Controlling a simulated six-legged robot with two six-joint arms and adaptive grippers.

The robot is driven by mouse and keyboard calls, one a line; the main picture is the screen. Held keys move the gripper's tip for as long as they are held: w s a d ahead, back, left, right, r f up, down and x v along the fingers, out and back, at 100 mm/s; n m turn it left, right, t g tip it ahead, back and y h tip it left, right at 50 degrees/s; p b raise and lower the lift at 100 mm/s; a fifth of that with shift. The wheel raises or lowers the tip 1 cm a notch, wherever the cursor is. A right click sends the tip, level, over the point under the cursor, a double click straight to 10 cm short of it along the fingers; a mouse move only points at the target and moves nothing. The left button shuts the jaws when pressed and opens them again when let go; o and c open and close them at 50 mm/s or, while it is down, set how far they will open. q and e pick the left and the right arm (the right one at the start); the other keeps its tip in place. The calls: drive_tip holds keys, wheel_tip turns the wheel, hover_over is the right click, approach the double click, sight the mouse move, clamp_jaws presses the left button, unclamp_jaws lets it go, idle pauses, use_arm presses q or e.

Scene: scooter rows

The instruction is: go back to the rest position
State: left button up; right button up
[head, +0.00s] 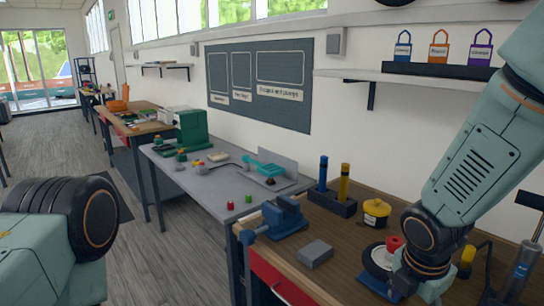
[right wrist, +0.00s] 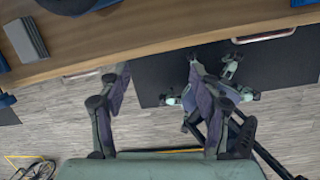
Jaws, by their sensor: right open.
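My right arm comes in from the upper right in the head view and reaches down over the near end of the wooden workbench (head: 345,237). Its gripper's fingers are not clear there. In the right wrist view my right gripper (right wrist: 160,82) is open, its two fingers wide apart with nothing between them.
On the workbench are a blue vise (head: 283,217), a grey block (head: 315,253), a yellow pot (head: 376,213), a holder (head: 332,203) with blue and yellow tools, and a wheel (head: 375,263) beside my right wrist. A grey bench (head: 215,193) stands beyond.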

drive_tip(key=s+a+f+m+b, duration=0.1)
drive_tip(key=s+f+m+b, duration=0.1)
drive_tip(key=s+f+m, duration=0.3)
drive_tip(key=s+a+f+m+g+y+b, duration=0.1)
drive_tip(key=s+f+m+b, duration=0.2)
drive_tip(key=f, duration=1.1)
drive_tip(key=s+a+f+m+g+y+b, duration=0.1)
drive_tip(key=s+f+m+b, duration=0.1)
drive_tip(key=s+f+m, duration=0.6)
drive_tip(key=shift+s+a+f+b, duration=0.3)
drive_tip(key=shift+s+f+b, duration=0.15)
drive_tip(key=shift+f, duration=0.3)
drive_tip(key=s+f+m, duration=0.2)
drive_tip(key=s, duration=0.1)
drive_tip(key=s+f+m+b, duration=0.1)
drive_tip(key=s+f+m, duration=0.1)
drive_tip(key=s+d+f+m+b, duration=0.1)
drive_tip(key=s+f+m, duration=0.1)
drive_tip(key=s+m, duration=0.1)
drive_tip(key=shift+s+d, duration=0.1)
drive_tip(key=shift+s, duration=0.25)
drive_tip(key=shift+s+d+m, duration=0.1)
drive_tip(key=shift+s+m, duration=0.15)
drive_tip(key=shift+m, duration=0.15)
drive_tip(key=shift+f, duration=0.1)
